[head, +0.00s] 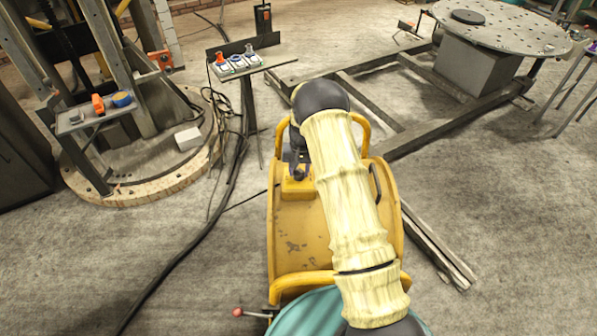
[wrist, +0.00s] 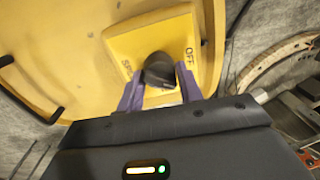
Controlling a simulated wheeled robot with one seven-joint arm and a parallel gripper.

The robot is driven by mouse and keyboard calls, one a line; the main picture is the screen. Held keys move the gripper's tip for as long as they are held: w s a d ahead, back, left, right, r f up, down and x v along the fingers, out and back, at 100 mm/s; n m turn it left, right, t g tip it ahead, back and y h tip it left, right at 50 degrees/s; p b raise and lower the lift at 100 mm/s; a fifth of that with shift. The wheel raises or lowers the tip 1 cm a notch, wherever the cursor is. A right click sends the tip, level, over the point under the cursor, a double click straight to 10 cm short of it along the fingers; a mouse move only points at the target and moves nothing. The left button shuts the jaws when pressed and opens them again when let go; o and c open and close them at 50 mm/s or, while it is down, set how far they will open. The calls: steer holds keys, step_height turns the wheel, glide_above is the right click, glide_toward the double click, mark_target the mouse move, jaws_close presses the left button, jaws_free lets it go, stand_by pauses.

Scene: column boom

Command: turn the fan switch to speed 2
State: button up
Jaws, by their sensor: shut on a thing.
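The fan switch is a dark knob (wrist: 159,70) on a yellow switch box (wrist: 125,42). The box also shows in the head view (head: 298,188), on the yellow fan housing (head: 300,235). "OFF" is printed right of the knob in the wrist view, and a partly hidden label starting with "SP" is at its left. My gripper (wrist: 160,84) has its purple fingers on both sides of the knob, shut on it. The speed numbers are hidden, and I cannot tell which mark the knob points to. In the head view my arm covers part of the housing.
Yellow tube handles (head: 305,283) stand on the housing. A black cable (head: 195,245) runs along the floor at left. A round wooden base (head: 140,185) carries a machine at left. A metal frame (head: 400,135) lies behind. Open floor lies on both sides.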

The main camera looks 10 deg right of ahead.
mark_target(301, 171)
steer(key=m, duration=0.5)
steer(key=shift+m+b, duration=0.3)
steer(key=shift+b, duration=0.05)
steer(key=m, duration=0.5)
steer(key=shift+s, duration=0.1)
steer(key=o, duration=1)
steer(key=r, duration=0.5)
steer(key=r+b, duration=0.1)
steer(key=r, duration=0.5)
steer(key=s+r, duration=0.1)
steer(key=r, duration=0.5)
steer(key=shift+d+r+b, duration=0.15)
steer(key=shift+r+b, duration=0.05)
steer(key=shift+b, duration=0.2)
